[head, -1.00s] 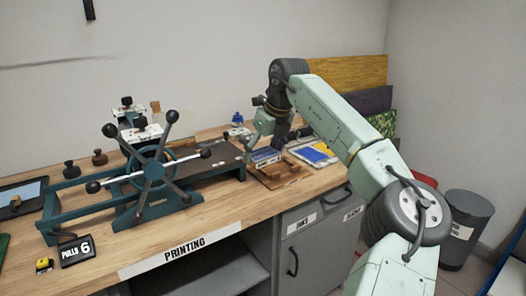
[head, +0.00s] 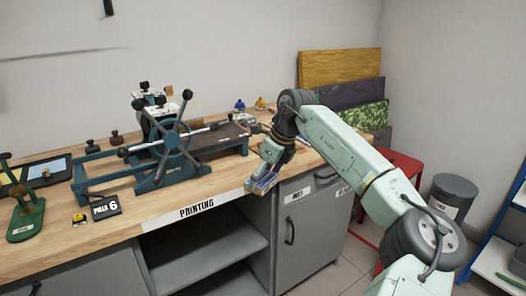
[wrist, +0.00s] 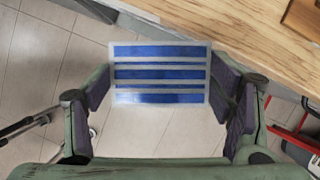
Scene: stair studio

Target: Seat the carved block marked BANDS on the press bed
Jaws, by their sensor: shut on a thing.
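My gripper (head: 264,179) is shut on a block with blue and pale stripes. In the wrist view the striped block (wrist: 160,73) sits between the two fingers, its banded face toward the camera. In the head view the block (head: 265,184) is small and partly hidden by my gripper, near the front edge of the bench. The press (head: 165,150) stands to the left on the bench, with a spoked wheel. Its dark flat bed (head: 215,139) extends to the right of the wheel, left of and behind my gripper, apart from the block.
The wooden bench (head: 130,218) has its front edge under the PRINTING label. A black PULLS 6 counter (head: 105,208) and a green tool (head: 27,215) stand at the left. The wheel's spokes rise beside the bed. A grey bin (head: 450,195) stands on the floor at right.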

